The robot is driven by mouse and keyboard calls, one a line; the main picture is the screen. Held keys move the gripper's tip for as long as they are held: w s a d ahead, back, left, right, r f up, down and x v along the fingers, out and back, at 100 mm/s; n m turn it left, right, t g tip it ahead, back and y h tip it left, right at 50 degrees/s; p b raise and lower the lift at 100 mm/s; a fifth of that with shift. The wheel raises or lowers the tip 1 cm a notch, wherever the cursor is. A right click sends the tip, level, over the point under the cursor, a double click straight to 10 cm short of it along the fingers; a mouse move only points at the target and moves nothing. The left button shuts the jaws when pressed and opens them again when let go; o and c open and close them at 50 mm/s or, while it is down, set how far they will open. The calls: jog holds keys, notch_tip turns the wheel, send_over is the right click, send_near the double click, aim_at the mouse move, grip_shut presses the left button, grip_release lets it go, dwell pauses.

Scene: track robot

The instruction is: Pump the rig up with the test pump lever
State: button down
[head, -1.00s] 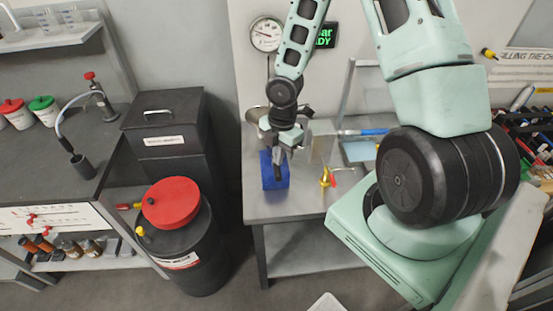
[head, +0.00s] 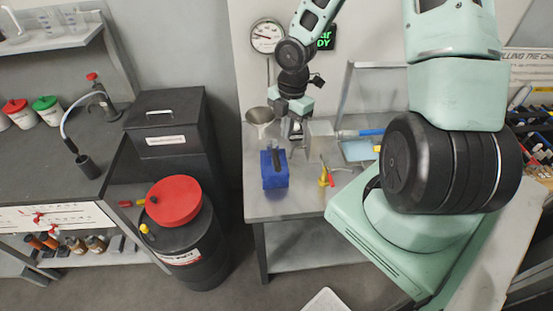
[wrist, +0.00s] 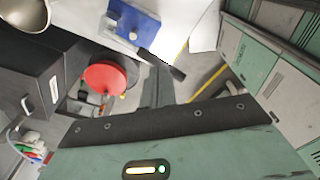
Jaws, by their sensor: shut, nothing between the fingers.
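The test pump, a blue box (head: 275,175), sits on the metal bench in the head view; it also shows at the top of the wrist view (wrist: 131,20). Its dark lever (head: 276,158) stands up from the box; in the wrist view the lever (wrist: 174,71) reaches down and right to a black grip. My gripper (head: 296,137) is shut and empty, above and behind the box, apart from the lever in the head view. In the wrist view my finger (wrist: 158,88) overlaps the lever's outline; the depth gap is unclear.
A round gauge (head: 267,36) and a green-lettered display (head: 326,38) are on the wall behind. A yellow valve with a red handle (head: 325,177) stands right of the pump. A metal funnel (head: 260,118) and a clear block (head: 321,135) are near my gripper.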

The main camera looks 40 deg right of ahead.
notch_tip(320, 180, up, 10)
jog(key=d, duration=0.1)
jog(key=shift+f+p, duration=0.15)
jog(key=shift+p, duration=0.2)
dwell(1.0)
jog(key=y+b, duration=0.2)
send_near(277, 158)
jog(key=shift+a+f, duration=0.2)
jog(key=shift+a, duration=0.1)
jog(key=b+x, duration=0.7)
jog(key=shift+d+b, duration=0.15)
jog(key=shift+b, duration=0.25)
jog(key=shift+f, duration=0.1)
